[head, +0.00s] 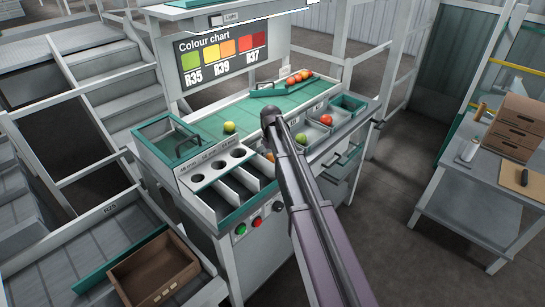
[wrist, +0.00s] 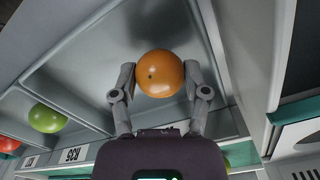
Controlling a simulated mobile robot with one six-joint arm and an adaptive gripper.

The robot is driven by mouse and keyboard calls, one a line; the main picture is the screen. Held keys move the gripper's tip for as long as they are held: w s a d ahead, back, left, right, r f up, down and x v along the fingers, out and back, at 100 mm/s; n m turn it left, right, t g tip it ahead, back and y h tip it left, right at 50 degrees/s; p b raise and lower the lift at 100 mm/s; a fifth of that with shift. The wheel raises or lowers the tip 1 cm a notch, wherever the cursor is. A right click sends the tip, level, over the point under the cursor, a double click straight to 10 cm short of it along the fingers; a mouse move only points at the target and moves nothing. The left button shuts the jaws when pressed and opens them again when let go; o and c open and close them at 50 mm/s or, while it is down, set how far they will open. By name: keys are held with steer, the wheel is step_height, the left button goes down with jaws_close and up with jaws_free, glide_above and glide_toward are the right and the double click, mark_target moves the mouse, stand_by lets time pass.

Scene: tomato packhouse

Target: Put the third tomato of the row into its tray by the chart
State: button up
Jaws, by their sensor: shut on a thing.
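My gripper (wrist: 160,76) is shut on an orange tomato (wrist: 158,74), one finger on each side, in the wrist view. The tomato is over or inside a grey tray compartment (wrist: 88,66); I cannot tell if it touches the floor. In the head view the orange tomato (head: 269,157) peeks out beside my arm, which hides the gripper. The colour chart (head: 222,60) shows green R35, yellow-orange R39 and red R37. The neighbouring trays hold a green tomato (head: 301,138) and a red tomato (head: 326,120).
A yellow-green tomato (head: 229,127) lies on the green mat (head: 205,120). A lidded green-edged box (head: 168,140) stands left of it. Round holes and slots (head: 235,175) are at the front. A brown crate (head: 153,268) is lower left; a side table (head: 480,175) with boxes is right.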

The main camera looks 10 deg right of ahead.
steer(key=shift+f+b, duration=0.6)
stand_by(0.5)
steer(key=o, duration=0.9)
steer(key=c, duration=0.3)
steer(key=shift+c, duration=0.2)
steer(key=shift+r, duration=0.15)
steer(key=shift+r+p, duration=3.4)
steer(key=shift+p, duration=0.15)
